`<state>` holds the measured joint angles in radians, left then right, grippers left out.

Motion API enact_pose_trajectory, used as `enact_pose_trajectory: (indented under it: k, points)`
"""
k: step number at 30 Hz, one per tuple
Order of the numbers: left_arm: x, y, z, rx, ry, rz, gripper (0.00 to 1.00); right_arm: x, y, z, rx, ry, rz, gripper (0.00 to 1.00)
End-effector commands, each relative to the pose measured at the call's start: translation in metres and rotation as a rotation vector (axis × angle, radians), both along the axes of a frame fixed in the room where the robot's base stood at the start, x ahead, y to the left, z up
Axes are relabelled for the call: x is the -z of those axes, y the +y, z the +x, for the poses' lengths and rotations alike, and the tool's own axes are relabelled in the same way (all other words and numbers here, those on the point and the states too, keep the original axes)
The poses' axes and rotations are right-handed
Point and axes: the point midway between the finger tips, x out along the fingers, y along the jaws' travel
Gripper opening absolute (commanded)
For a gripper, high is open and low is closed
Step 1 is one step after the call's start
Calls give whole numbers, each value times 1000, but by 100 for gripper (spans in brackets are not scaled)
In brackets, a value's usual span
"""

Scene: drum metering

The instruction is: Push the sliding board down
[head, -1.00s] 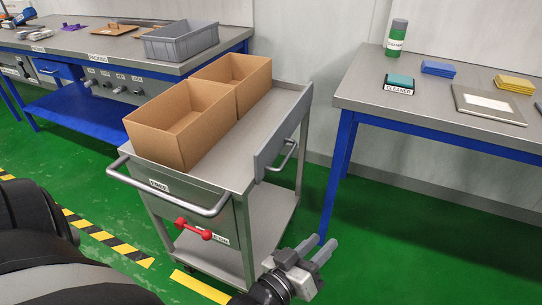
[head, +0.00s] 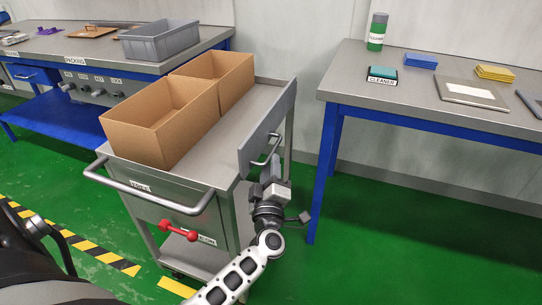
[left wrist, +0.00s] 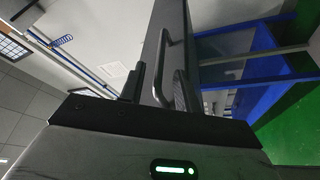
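The sliding board (head: 266,124) is a grey upright panel on the right side of the metal cart (head: 227,140), with its top edge above the cart top. A bar handle (head: 268,150) is on its outer face. My left gripper (head: 271,172) is just below and in front of this handle. In the left wrist view, the two dark fingers (left wrist: 157,88) are apart. My right gripper is not in view.
Two open cardboard boxes (head: 168,119) stand on the cart top. A red handle (head: 179,231) and a push bar (head: 150,194) stick out of the cart's front. A blue-legged table (head: 420,110) stands to the right, with green floor between.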

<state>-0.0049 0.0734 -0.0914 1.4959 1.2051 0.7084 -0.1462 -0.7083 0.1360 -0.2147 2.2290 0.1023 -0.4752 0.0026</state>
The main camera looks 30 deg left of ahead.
Motion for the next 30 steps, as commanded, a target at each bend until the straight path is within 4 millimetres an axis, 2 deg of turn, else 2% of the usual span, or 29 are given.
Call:
enact_pose_trajectory:
  k: [3, 9, 20, 21, 24, 30]
  points:
    - [-4, 11, 19, 1, -3, 2, 33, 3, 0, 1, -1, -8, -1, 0]
    - [-8, 23, 37, 1, 0, 1, 33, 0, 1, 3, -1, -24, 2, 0]
    - [-10, 26, 41, 1, 1, 1, 33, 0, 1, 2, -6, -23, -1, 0]
    - [-10, 26, 41, 1, 1, 1, 27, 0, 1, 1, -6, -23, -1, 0]
    - [-10, 25, 41, 1, 2, 1, 0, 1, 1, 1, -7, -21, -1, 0]
    - [-6, 25, 41, 1, 2, 1, 0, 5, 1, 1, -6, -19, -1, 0]
